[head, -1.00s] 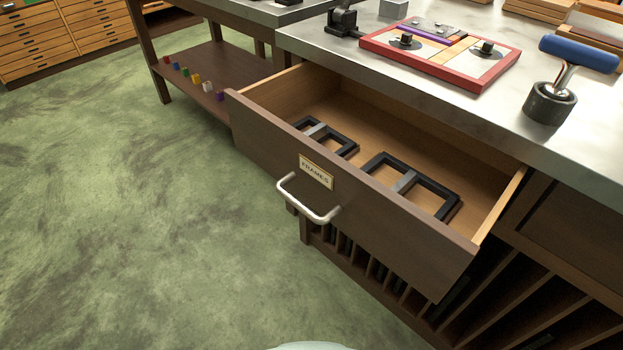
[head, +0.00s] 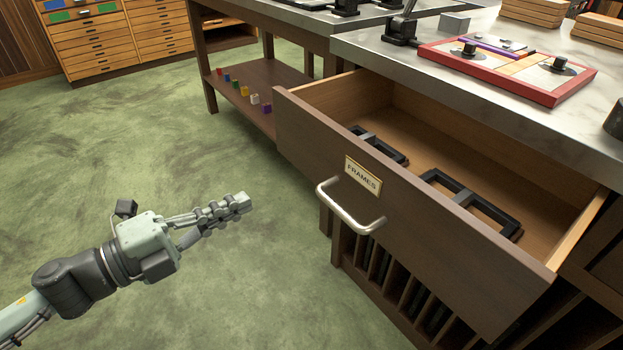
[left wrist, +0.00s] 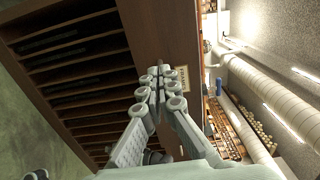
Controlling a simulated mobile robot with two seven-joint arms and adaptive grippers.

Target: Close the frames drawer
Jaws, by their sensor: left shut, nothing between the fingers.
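The frames drawer (head: 420,235) is pulled well out of the bench in the head view. Its front carries a label reading FRAMES (head: 363,176) and a silver bar handle (head: 345,207). Two black frames (head: 470,203) lie inside it. My left gripper (head: 246,203) is shut and empty, to the left of the drawer front and apart from the handle. In the left wrist view the closed fingertips (left wrist: 162,80) overlap the brown drawer front (left wrist: 160,35), and the label shows beside them. The handle is largely hidden there. My right gripper is not in view.
The metal bench top (head: 440,75) above the drawer holds a red tray (head: 508,72). Dark vertical slots (head: 400,285) lie under the drawer. A side table's lower shelf (head: 265,95) carries small coloured blocks. The green floor (head: 150,170) around my left arm is clear.

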